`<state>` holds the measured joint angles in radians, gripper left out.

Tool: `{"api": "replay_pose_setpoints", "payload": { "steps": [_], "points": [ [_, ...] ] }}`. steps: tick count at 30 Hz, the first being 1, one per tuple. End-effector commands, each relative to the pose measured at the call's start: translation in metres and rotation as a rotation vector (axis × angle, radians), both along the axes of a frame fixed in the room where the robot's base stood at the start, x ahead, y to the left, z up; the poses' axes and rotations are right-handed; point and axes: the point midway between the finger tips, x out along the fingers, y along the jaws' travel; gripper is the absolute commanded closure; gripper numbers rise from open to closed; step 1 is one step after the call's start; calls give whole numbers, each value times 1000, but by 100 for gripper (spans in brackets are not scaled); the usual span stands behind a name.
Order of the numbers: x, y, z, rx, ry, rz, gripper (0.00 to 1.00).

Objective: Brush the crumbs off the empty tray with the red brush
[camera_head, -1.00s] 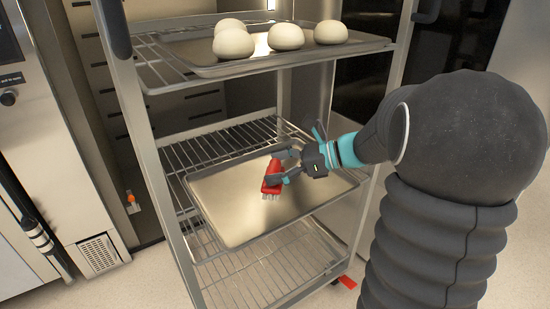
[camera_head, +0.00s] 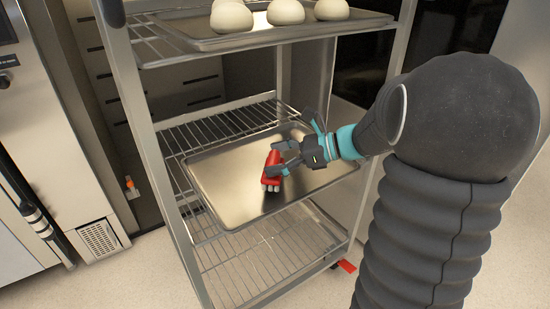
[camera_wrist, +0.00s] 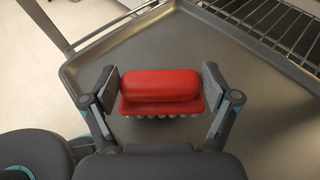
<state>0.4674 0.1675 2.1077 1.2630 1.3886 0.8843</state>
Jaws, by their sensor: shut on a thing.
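The red brush (camera_head: 272,166) is held over the empty tray (camera_head: 222,199), its pale bristles facing down. My gripper (camera_head: 281,160) is shut on the brush. In the wrist view, the red brush (camera_wrist: 160,88) lies between the two fingers of my gripper (camera_wrist: 160,92), one at each end of its body. The tray (camera_wrist: 150,50) shows around and beyond it in that view. I cannot tell whether the bristles touch the tray. I can make out no crumbs on the visible part of the tray. The area under the brush is hidden.
The tray sits on a middle wire shelf (camera_head: 225,123) of a metal rack. A tray (camera_head: 205,44) with several white dough balls (camera_head: 286,12) is on the shelf above. A rack post (camera_head: 160,170) stands at the left. An empty wire shelf (camera_head: 240,275) lies below.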

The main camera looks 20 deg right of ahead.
Motion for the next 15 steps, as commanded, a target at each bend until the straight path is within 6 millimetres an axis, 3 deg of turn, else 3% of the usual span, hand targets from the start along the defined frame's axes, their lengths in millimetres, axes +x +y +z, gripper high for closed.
{"api": "replay_pose_setpoints", "payload": {
  "steps": [15],
  "points": [
    [0, 0, -7, 0, 0, 0, 59]
  ]
}}
